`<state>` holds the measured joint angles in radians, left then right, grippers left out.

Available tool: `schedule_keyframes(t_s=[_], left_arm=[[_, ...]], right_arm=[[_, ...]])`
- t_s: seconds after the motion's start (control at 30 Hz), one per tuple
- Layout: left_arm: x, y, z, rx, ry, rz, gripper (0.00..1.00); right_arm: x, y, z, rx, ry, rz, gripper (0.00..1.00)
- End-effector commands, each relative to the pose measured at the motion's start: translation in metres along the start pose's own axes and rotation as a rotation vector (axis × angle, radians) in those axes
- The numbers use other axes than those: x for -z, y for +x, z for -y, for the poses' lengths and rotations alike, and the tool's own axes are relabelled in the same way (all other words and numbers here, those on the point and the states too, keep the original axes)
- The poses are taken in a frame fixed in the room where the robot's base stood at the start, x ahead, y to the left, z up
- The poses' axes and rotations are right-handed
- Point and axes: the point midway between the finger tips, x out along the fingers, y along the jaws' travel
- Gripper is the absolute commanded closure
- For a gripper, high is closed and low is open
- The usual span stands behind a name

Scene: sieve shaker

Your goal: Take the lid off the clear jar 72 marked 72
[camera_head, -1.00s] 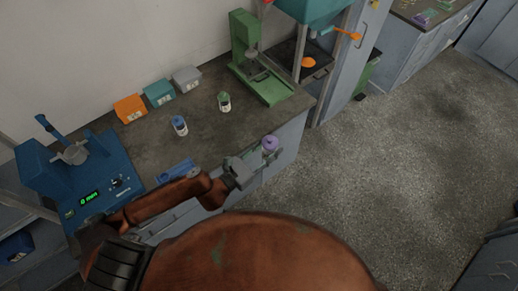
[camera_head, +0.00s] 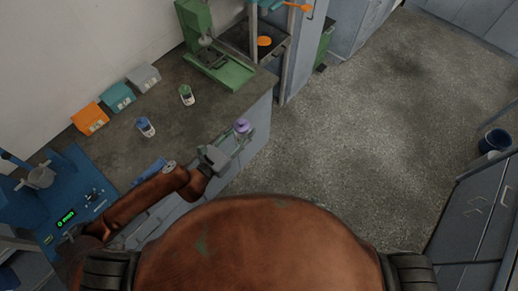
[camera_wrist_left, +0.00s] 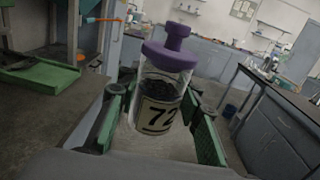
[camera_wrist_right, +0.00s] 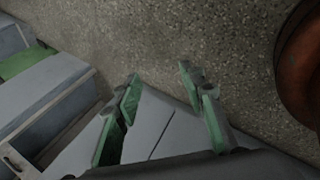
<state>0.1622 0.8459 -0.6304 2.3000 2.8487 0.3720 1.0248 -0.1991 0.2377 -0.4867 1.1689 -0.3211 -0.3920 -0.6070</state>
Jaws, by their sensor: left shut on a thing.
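The clear jar 72 (camera_wrist_left: 160,98) stands between the green-lined fingers of my left gripper (camera_wrist_left: 160,125). Its label reads 72, and dark contents show inside. The purple lid (camera_wrist_left: 172,50), with its knob, is on top of the jar. In the head view the purple lid (camera_head: 242,125) shows at the tip of my left gripper (camera_head: 230,143), near the front edge of the bench. My left gripper is shut on the jar. My right gripper (camera_wrist_right: 158,85) shows only in its own wrist view, with its fingers apart and nothing between them, above the floor.
Orange (camera_head: 90,118), teal (camera_head: 117,96) and grey (camera_head: 143,77) bins line the wall. A green press (camera_head: 218,65) stands behind. The floor to the right is open.

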Motion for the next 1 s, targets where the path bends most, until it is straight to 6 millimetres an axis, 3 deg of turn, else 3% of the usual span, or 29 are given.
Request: schedule_keyframes(t_s=[0.03,0.2,0.37,0.5,0.77,1.0], left_arm=[[-0.001,0.0,0.0,0.0,0.0,0.001,1.0],[-0.001,0.0,0.0,0.0,0.0,0.001,1.0],[-0.001,0.0,0.0,0.0,0.0,0.001,1.0],[-0.001,0.0,0.0,0.0,0.0,0.001,1.0],[-0.001,0.0,0.0,0.0,0.0,0.001,1.0],[-0.001,0.0,0.0,0.0,0.0,0.001,1.0]], right_arm=[[0.017,-0.006,-0.025,-0.038,-0.089,-0.02,0.63],[0.077,-0.036,-0.095,-0.168,-0.403,-0.062,0.63],[0.136,-0.079,-0.149,-0.308,-0.689,-0.082,0.63],[0.187,-0.127,-0.188,-0.442,-0.927,-0.078,0.63],[0.271,-0.238,-0.235,-0.715,-1.324,-0.019,0.63],[0.325,-0.361,-0.255,-0.985,-1.618,0.103,0.63]])
